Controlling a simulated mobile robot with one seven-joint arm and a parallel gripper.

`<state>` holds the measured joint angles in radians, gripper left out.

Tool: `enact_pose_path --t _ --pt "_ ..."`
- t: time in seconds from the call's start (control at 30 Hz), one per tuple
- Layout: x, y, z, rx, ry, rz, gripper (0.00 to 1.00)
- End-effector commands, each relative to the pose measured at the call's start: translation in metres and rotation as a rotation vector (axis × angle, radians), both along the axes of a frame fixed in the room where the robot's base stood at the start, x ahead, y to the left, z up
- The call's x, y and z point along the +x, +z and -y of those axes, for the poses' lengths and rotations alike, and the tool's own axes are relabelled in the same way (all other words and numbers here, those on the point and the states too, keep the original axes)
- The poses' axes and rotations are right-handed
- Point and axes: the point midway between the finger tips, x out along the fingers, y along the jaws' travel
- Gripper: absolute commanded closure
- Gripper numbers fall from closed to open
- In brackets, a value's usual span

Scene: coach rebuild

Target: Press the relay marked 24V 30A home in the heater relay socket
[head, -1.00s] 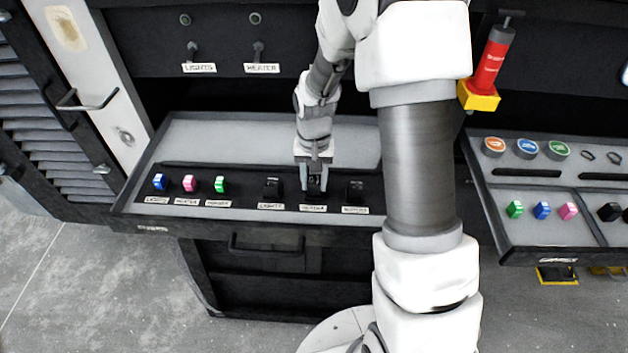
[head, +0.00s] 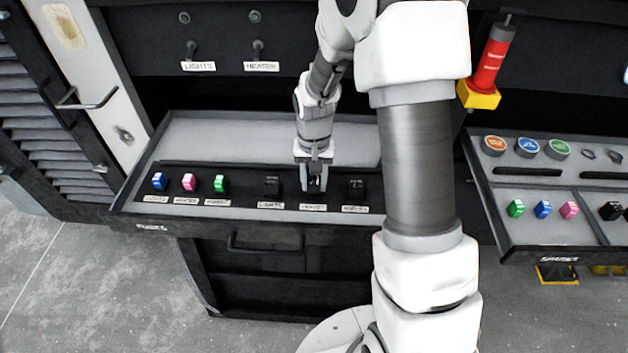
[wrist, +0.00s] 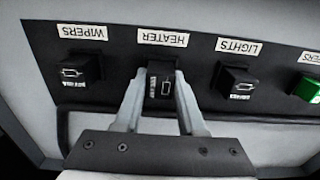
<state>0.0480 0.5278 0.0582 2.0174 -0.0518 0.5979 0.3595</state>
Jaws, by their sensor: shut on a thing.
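The black relay (wrist: 160,85) is between my gripper's fingers at the HEATER label (wrist: 163,38) in the wrist view. Its printed marking is too small to read surely. In the head view my gripper (head: 314,187) points down over the middle relay position of the fuse drawer (head: 240,208), shut on the relay. The relay stands at the heater socket, which is hidden beneath it; I cannot tell how deep it sits. A black relay (wrist: 82,72) stands by the WIPERS label and another (wrist: 236,82) by the LIGHTS label, both apart from my fingers.
Blue (head: 159,181), pink (head: 189,182) and green (head: 219,184) fuses stand left in the same drawer. A spares drawer (head: 490,222) with coloured fuses and black relays is at right. A red cylinder (head: 490,62) hangs above it. My arm hides the drawer's right end.

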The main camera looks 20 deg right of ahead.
Motion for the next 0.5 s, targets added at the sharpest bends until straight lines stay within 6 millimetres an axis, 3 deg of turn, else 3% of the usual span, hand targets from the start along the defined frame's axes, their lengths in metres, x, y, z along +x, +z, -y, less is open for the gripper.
enact_pose_path --t 0.5 --pt "-0.0002 -0.0062 -0.0001 0.000 0.000 0.000 1.00"
